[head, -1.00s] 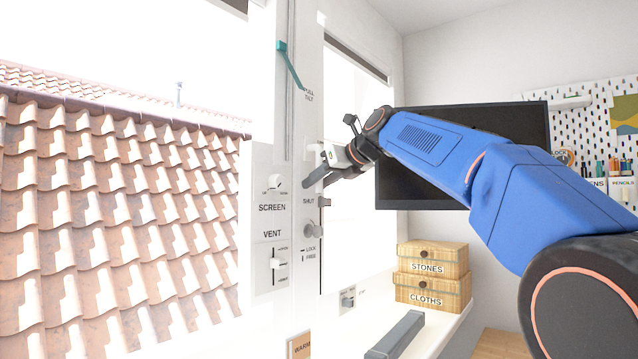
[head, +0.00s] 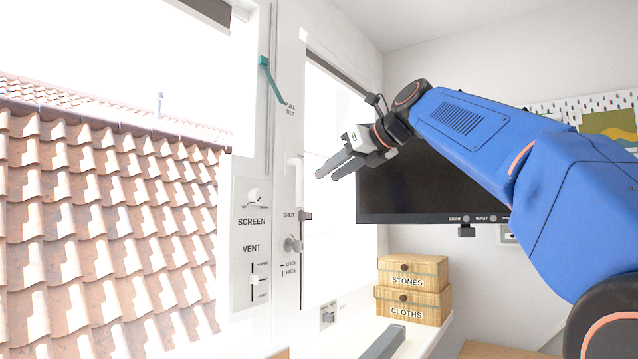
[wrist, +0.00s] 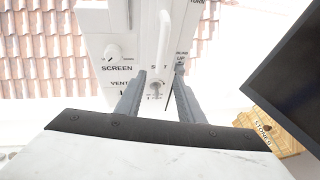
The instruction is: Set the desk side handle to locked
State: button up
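A white handle (head: 297,172) is on the white window frame, just above the SHUT label. I cannot read which mark the knob is at. My gripper (head: 328,172) is open and empty, to the right of the handle in the head view and apart from it. In the wrist view the knob appears beyond and between the fingertips (wrist: 160,80).
A teal lever (head: 270,80) is higher on the frame. The SCREEN dial (head: 254,198) and VENT slider (head: 254,280) are to the left. A dark monitor (head: 420,190) stands behind my arm. STONES and CLOTHS boxes (head: 411,300) sit on the shelf. A grey bar (head: 382,343) is at the bottom.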

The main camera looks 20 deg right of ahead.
jog(key=shift+v, duration=1.8)
jog(key=s+f+n+g+h, duration=0.2)
jog(key=s+f+n, duration=0.7)
jog(key=f, duration=1.1)
jog(key=s+f+n+g+h, duration=0.1)
jog(key=s+f+n+g, duration=0.2)
jog(key=s+f+n, duration=0.7)
jog(key=s+f+n+g+h, duration=0.2)
jog(key=s+f+n, duration=0.8)
jog(key=f, duration=2.1)
jog(key=shift+a+n+h, duration=0.2)
jog(key=shift+n+h, duration=0.1)
jog(key=shift+n, duration=0.8)
